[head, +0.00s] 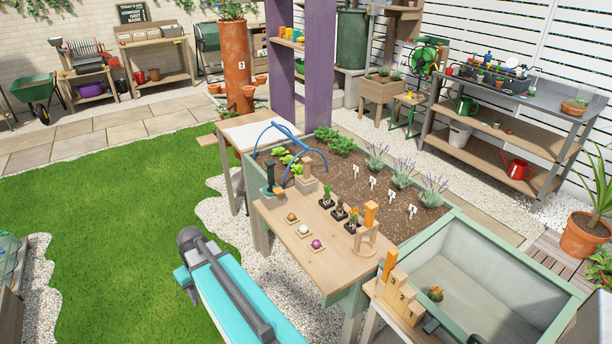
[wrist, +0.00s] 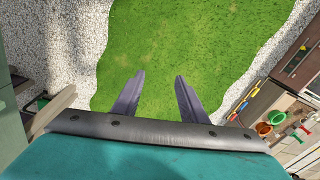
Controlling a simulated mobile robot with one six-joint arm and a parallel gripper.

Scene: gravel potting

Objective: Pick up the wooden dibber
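A small wooden table (head: 305,240) stands in the middle of the head view. On its far edge an upright brown wooden piece (head: 306,164) stands in a pale block; it may be the dibber, but it is too small to be sure. An orange-tan wooden piece (head: 370,214) stands upright on an arched wooden stand (head: 366,240) at the table's right. My gripper (wrist: 160,76) is open and empty in the wrist view, its two dark fingers apart over grass. No dibber shows in the wrist view.
Beside the brown piece is a dark green tool (head: 271,178). Small pots with plants (head: 340,213) and several little trays (head: 304,230) stand on the table. Numbered wooden steps (head: 400,296) stand front right, by a grey-lined green trough (head: 470,290). A blue hoop (head: 282,128) arches over the planter. Lawn lies open left.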

